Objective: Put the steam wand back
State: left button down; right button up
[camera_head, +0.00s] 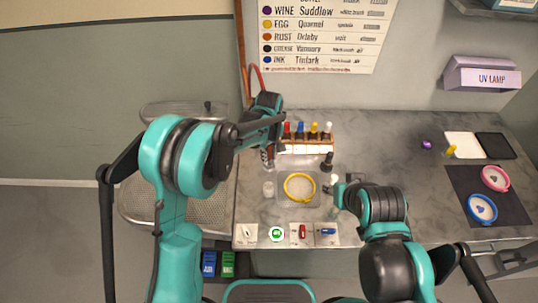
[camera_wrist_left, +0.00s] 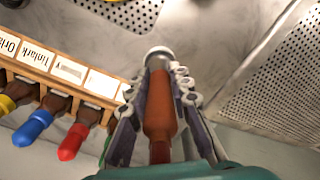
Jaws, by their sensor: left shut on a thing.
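My left gripper (camera_head: 268,148) is over the left end of the bench, beside the bottle rack (camera_head: 305,149). In the left wrist view its fingers (camera_wrist_left: 160,88) are shut around an orange-brown rod-shaped thing with a pale grey tip (camera_wrist_left: 160,110), which looks like the steam wand. The tip points away from the wrist, toward the bench. In the head view the wand is mostly hidden by my arm. A red hose (camera_head: 251,85) loops up behind the gripper by the wall. My right gripper (camera_head: 338,188) is low over the bench; its finger gap is too small to read.
The rack holds bottles with coloured caps. A yellow hoop (camera_head: 299,187) lies on a perforated plate (camera_head: 284,201). A dark bottle (camera_head: 327,162) stands near my right gripper.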

pick_arm(q)
jog(key=shift+f+b, duration=0.4)
jog(key=shift+f, duration=0.05)
dwell(0.4)
jog(key=c, duration=1)
grip_release()
jog(key=shift+r+p, duration=2.35)
jog(key=shift+r, duration=1.45)
